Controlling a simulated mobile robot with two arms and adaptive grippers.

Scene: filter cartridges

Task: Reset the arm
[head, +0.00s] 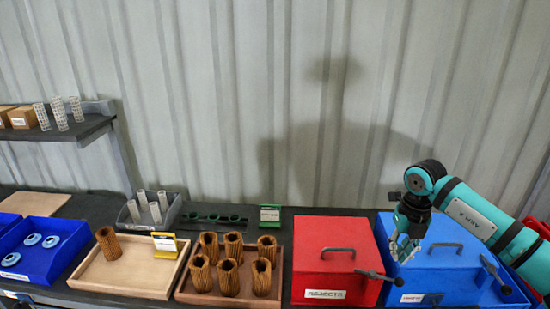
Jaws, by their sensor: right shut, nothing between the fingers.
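My right arm (486,222) comes in from the right in teal and black. Its gripper (403,250) points down, shut and empty, in front of or above the blue lidded box (455,262). Whether it touches the box cannot be told. My left gripper does not show.
A red box labelled REJECTS (325,230) stands left of the blue box. Brown pleated cartridges (232,245) stand in a wooden tray (185,295), with one more (108,243) in a lighter tray (84,284). A blue bin (68,232) holds blue-white rings. A shelf (85,128) is at upper left.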

